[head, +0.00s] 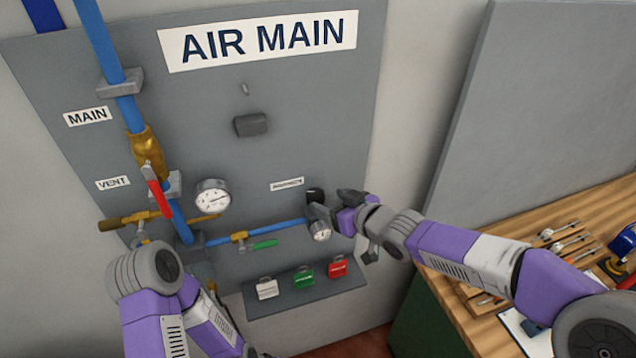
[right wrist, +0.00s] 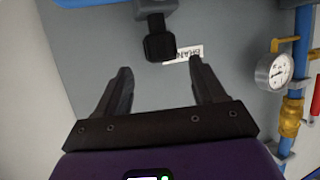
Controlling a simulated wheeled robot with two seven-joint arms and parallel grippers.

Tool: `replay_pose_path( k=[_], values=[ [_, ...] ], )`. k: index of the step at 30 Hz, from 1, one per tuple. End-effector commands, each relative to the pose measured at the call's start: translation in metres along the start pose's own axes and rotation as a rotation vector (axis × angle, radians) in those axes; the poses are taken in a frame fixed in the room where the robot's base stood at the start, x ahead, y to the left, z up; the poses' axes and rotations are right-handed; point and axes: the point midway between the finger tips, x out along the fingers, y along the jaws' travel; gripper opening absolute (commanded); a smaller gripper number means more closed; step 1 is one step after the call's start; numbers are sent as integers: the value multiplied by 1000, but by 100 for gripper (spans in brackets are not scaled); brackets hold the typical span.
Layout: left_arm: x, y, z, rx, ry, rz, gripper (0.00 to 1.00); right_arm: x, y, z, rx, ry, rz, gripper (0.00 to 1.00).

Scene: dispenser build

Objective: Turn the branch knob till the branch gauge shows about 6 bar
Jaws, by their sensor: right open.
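The black branch knob (head: 315,194) is on the grey panel at the right end of the blue branch pipe. The small branch gauge (head: 320,232) is just below it, too small in the head view to read its needle. My right gripper (head: 336,206) is open beside the knob, coming from the right. In the right wrist view the knob (right wrist: 160,44) shows ahead of the two spread fingers (right wrist: 162,82), between their lines and beyond the tips, with nothing gripped. The branch label (right wrist: 182,54) is partly hidden behind it. My left arm shows at lower left, its gripper out of frame.
A larger gauge (head: 213,196) and a red-handled brass valve (head: 157,190) are to the left. A green-handled valve (head: 264,244) is on the branch pipe. Locks sit on a shelf (head: 300,298) below. A wooden bench (head: 575,215) with tools is at right.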

Motion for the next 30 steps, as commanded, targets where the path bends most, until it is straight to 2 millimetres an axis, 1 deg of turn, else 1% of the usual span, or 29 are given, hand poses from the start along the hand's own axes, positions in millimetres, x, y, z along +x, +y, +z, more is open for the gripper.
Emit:
replay_pose_path(
  k=[1, 6, 11, 15, 21, 28, 29, 30],
  values=[
    [5, -2, 0, -1, -1, 0, 43, 6, -1, 4, 1, -1, -3, 69],
    [20, -8, 0, -1, -1, 0, 43, 28, -2, 6, 3, -2, -5, 69],
    [27, -10, -1, -1, -1, 0, 43, 49, -2, 6, 4, -4, -4, 69],
    [29, -11, -1, -1, -1, 0, 43, 64, -1, 4, 4, -3, -4, 69],
    [31, -12, -1, 0, -1, 0, 43, 73, -1, 4, 4, -3, -2, 69],
    [30, -11, -1, 0, -1, 0, 43, 73, 0, 4, 4, -4, -1, 69],
    [30, -12, -1, 0, -1, 0, 43, 73, 0, 4, 4, -4, -1, 68],
    [30, -12, -1, 0, -1, 0, 43, 73, 0, 4, 4, -4, -1, 62]
  ],
)
